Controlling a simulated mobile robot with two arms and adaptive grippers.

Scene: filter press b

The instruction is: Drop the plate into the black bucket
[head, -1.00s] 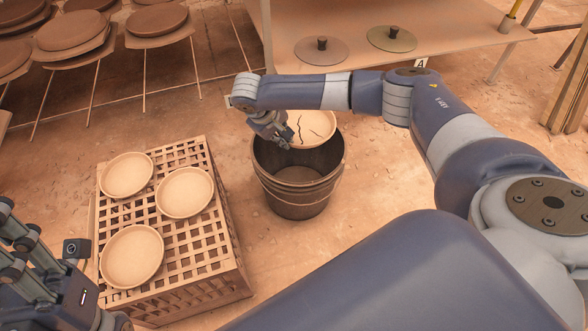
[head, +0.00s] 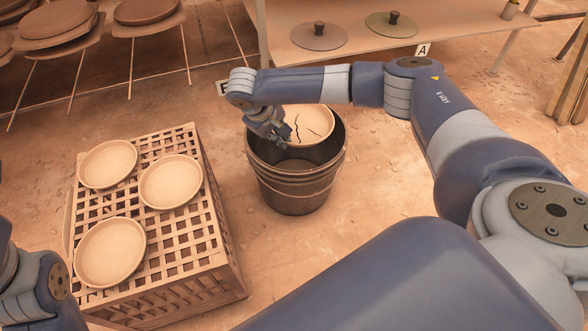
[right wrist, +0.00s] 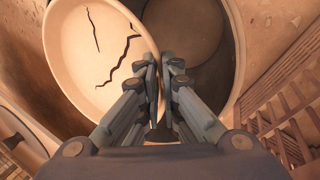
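A pale round plate with dark cracks (head: 312,122) is at the mouth of the black bucket (head: 292,196), over its far side. My right gripper (head: 286,138) is shut on the plate's rim at its left. In the right wrist view the cracked plate (right wrist: 85,50) lies left of the nearly closed fingers (right wrist: 160,60), its edge at them. The bucket's dark inside (right wrist: 190,30) shows behind. How deep the plate sits in the bucket is unclear. My left gripper is outside the view; only part of that arm shows at lower left.
A lattice crate (head: 193,247) left of the bucket carries three plain plates (head: 110,252). A low shelf (head: 450,35) behind holds two lidded discs (head: 319,36). Racks with brown discs (head: 55,20) stand at back left. Floor right of the bucket is clear.

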